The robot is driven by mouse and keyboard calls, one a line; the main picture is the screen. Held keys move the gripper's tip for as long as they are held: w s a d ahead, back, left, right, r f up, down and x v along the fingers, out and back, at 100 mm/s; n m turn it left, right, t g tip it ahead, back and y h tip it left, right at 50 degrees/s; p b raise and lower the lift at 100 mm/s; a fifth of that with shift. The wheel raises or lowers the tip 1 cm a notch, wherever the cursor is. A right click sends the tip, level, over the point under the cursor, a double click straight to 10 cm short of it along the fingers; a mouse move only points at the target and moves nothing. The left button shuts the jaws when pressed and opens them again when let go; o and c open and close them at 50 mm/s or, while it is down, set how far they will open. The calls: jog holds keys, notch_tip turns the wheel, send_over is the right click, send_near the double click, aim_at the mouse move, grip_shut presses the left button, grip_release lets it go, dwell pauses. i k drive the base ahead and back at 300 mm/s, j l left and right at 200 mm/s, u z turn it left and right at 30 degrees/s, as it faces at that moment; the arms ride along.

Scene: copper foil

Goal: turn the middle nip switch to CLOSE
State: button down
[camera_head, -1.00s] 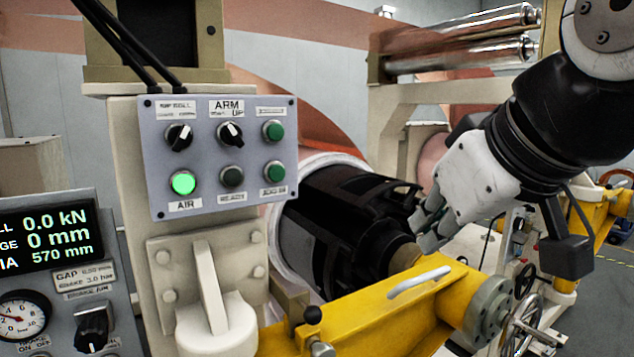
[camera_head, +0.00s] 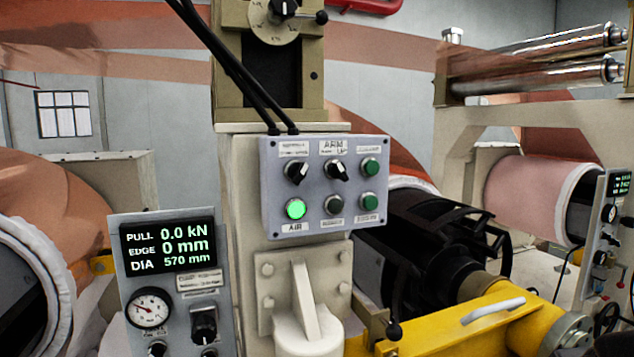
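A grey control panel (camera_head: 324,184) is fixed to the cream column in the middle of the view. It has two black rotary switches in its top row. The left switch (camera_head: 296,173) has a label too small to read. The right switch (camera_head: 338,171) is under a label reading ARM, and its pointer leans to the upper left. I cannot read NIP or CLOSE on any label, so I cannot tell which is the nip switch. A lit green AIR lamp (camera_head: 296,209) is below the left switch. My gripper is out of view.
Left of the column stands a display box (camera_head: 169,249) with a gauge and a black knob (camera_head: 204,324). Two black cables (camera_head: 236,71) hang down to the panel's top. A yellow arm (camera_head: 460,325) with a white handle juts out at lower right. A copper roll (camera_head: 50,205) is at left.

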aim_at(297, 172)
jog(key=i+l+u, duration=0.1)
jog(key=l+u, duration=0.2)
jog(key=u, duration=0.15)
jog(key=l+u, duration=0.7)
jog(key=u, duration=0.2)
jog(key=k+l+u, duration=0.1)
jog(key=l, duration=0.85)
jog(key=k+l+u, duration=0.15)
jog(key=l, duration=0.35)
jog(key=k+l, duration=0.15)
jog(key=l, duration=0.3)
jog(key=i+u, duration=0.05)
